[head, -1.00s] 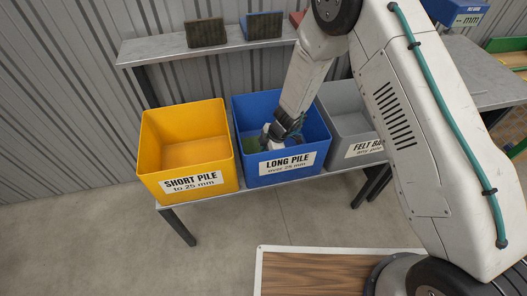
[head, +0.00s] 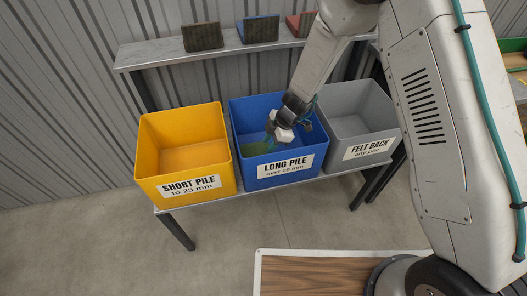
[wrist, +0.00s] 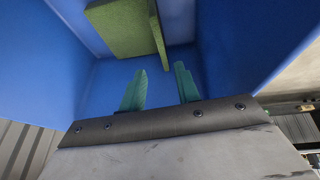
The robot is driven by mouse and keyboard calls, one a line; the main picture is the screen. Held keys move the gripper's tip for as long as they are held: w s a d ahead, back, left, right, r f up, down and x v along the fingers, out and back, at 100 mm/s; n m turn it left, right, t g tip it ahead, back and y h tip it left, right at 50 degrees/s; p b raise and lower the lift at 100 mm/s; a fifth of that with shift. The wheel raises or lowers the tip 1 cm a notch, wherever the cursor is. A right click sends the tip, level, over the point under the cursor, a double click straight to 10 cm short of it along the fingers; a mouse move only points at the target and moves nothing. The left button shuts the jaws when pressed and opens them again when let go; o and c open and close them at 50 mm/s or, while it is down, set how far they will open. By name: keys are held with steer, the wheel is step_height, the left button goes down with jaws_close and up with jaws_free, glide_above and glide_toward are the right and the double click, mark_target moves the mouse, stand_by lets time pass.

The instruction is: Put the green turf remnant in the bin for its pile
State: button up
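The green turf remnant (head: 256,148) lies inside the blue LONG PILE bin (head: 283,166). In the wrist view the turf (wrist: 118,26) shows as a flat green piece with a narrow green strip along its right side, against the blue bin wall (wrist: 240,40). My gripper (head: 272,132) is over the blue bin, its fingers pointing down into it. In the wrist view the two teal fingers (wrist: 160,84) stand apart with nothing between them. The turf is beyond the fingertips and apart from them.
The yellow SHORT PILE bin (head: 187,165) stands left of the blue bin, and the grey FELT BACK bin (head: 365,125) right of it, all on a metal bench (head: 190,205). A shelf (head: 160,56) behind holds brown, blue and red-edged samples.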

steer(key=shift+v, duration=2.35)
steer(key=s+d+r+m, duration=0.3)
steer(key=d+r, duration=0.1)
steer(key=r, duration=0.5)
steer(key=s+d+r+m, duration=0.3)
steer(key=r, duration=0.5)
steer(key=s+d+r+m, duration=0.3)
steer(key=s+d+r, duration=0.1)
steer(key=r, duration=0.5)
steer(key=s+d+r+m+h, duration=0.1)
steer(key=s+d+r+m, duration=0.2)
steer(key=s, duration=0.4)
steer(key=s+d+r+m+t+h, duration=0.1)
steer(key=s+d+r+m+h, duration=0.1)
steer(key=s+d+m, duration=0.3)
steer(key=s+d+r+m+h, duration=0.1)
steer(key=s+d+r+m, duration=0.2)
steer(key=s+d, duration=0.3)
steer(key=s+m, duration=0.1)
steer(key=s, duration=0.2)
steer(key=shift+r+t+h, duration=0.3)
steer(key=shift+r, duration=0.1)
